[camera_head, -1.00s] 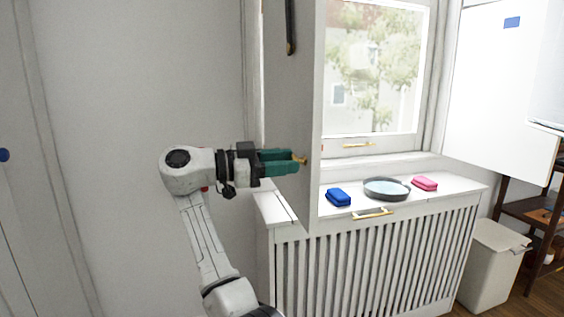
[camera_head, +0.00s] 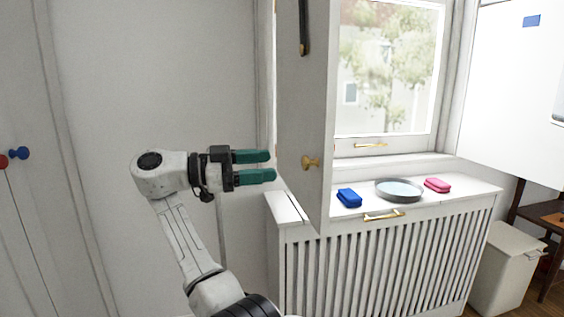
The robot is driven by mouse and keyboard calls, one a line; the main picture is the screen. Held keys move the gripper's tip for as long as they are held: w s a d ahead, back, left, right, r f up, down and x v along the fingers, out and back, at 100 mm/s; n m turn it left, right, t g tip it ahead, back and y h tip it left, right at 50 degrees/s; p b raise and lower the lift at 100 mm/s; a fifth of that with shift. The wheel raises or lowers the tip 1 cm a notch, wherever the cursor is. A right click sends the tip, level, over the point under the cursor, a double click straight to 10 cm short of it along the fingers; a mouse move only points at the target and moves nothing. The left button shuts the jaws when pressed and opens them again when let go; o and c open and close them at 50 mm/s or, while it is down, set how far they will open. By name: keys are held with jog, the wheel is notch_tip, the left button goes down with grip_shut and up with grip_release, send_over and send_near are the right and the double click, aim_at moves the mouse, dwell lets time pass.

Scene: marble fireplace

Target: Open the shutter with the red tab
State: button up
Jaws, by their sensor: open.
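A white shutter panel (camera_head: 304,110) stands swung out from the left side of the window, seen at a steep angle. It has a brass knob (camera_head: 311,162) and a dark strip (camera_head: 304,25) near its top. No red tab shows on it. The right shutter (camera_head: 510,95) is also swung out and carries a blue tab (camera_head: 531,20). My gripper (camera_head: 272,166) is open and empty, with green fingers pointing right. In the picture it is left of the brass knob, with a gap between.
A slatted radiator cover (camera_head: 375,265) under the window bears a blue case (camera_head: 349,198), a round grey dish (camera_head: 399,190) and a pink case (camera_head: 437,185). A bin (camera_head: 503,270) stands at right. A cabinet at far left has red (camera_head: 3,161) and blue (camera_head: 20,153) knobs.

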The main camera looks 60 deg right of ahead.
jog(key=shift+v, duration=1.6)
jog(key=s+f+n+t, duration=0.35)
jog(key=f+n, duration=0.35)
jog(key=f, duration=0.7)
jog(key=s+f+n+t, duration=0.3)
jog(key=f+n+t, duration=0.3)
jog(key=f, duration=0.9)
jog(key=s+a+f+n+t+y, duration=0.25)
jog(key=s+a+f+n, duration=0.2)
jog(key=f, duration=0.35)
jog(key=s+a+f+n+t+y, duration=0.1)
jog(key=s+a+f+n+y, duration=0.25)
jog(key=a+f+n, duration=0.35)
jog(key=s+a+f+n+t+y, duration=0.1)
jog(key=s+a+f+n+y, duration=0.15)
jog(key=s+a, duration=0.25)
jog(key=s+a+f+n+t+y, duration=0.1)
jog(key=s+a+f+n+y, duration=0.15)
jog(key=s+a+n, duration=0.2)
notch_tip(320, 180, up, 24)
jog(key=p, duration=2.3)
jog(key=shift+s+a, duration=0.4)
jog(key=shift+s, duration=0.05)
jog(key=shift+f, duration=0.1)
jog(key=shift+c, duration=0.2)
